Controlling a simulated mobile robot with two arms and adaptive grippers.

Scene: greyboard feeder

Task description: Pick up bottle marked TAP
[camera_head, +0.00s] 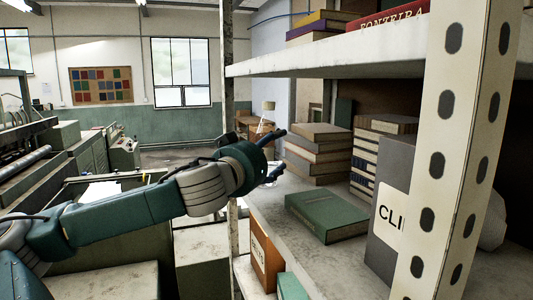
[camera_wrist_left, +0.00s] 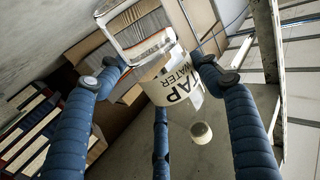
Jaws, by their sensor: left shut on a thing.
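The clear bottle with a pale label reading "TAP WATER" (camera_wrist_left: 172,84) shows in the left wrist view between the fingers of my left gripper (camera_wrist_left: 165,76). Its round beige cap (camera_wrist_left: 201,132) is toward the lower right of the label. My left gripper (camera_head: 275,155) is shut on this bottle. In the head view the beige cap (camera_head: 268,106) shows above the gripper, at the left end of the middle shelf. The gripper and its dark blue fingers hide the lower part of the bottle. My right gripper is in neither view.
A stack of books (camera_head: 318,155) stands just right of the gripper on the middle shelf (camera_head: 300,210). A green book (camera_head: 326,216) lies flat in front. A perforated upright (camera_head: 450,130) and a grey binder (camera_head: 390,210) stand at the right. The upper shelf (camera_head: 340,55) hangs above.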

